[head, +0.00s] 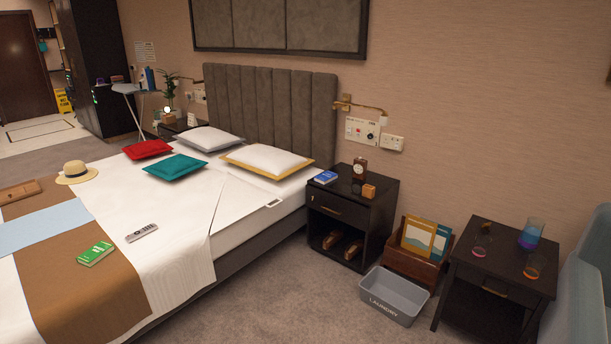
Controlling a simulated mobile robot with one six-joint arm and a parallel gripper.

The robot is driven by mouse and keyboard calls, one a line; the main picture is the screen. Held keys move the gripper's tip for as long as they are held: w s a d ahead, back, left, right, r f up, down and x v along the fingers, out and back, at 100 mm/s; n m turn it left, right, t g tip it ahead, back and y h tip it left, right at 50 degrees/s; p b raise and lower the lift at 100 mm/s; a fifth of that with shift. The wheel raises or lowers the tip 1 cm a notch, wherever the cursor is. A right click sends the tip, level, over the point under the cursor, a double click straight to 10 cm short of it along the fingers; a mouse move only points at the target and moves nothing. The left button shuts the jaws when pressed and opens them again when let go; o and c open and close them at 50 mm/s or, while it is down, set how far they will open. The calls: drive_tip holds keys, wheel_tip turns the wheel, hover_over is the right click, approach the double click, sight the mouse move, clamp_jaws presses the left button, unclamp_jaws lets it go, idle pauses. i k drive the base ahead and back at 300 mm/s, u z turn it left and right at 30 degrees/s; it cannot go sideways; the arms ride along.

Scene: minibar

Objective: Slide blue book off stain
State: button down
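A small blue book (326,177) lies flat on the top of the black nightstand (343,206), near its left front edge beside the bed. White marks show on its cover. No stain can be made out around or under it at this size. My gripper is not in view.
A grey laundry basket (394,296) and a wooden magazine box (416,266) sit on the floor to the right. The bed (240,262) borders the nightstand's left. Carpet in front is clear.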

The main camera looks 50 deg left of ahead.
sight(325, 178)
drive_tip(key=u, duration=0.45)
drive_tip(key=i, duration=0.55)
drive_tip(key=u, duration=0.8)
drive_tip(key=i, duration=0.5)
drive_tip(key=u, duration=0.75)
drive_tip(key=i, duration=0.55)
drive_tip(key=u, duration=0.6)
drive_tip(key=i, duration=0.8)
drive_tip(key=u, duration=0.5)
drive_tip(key=i, duration=1.1)
drive_tip(key=u, duration=0.2)
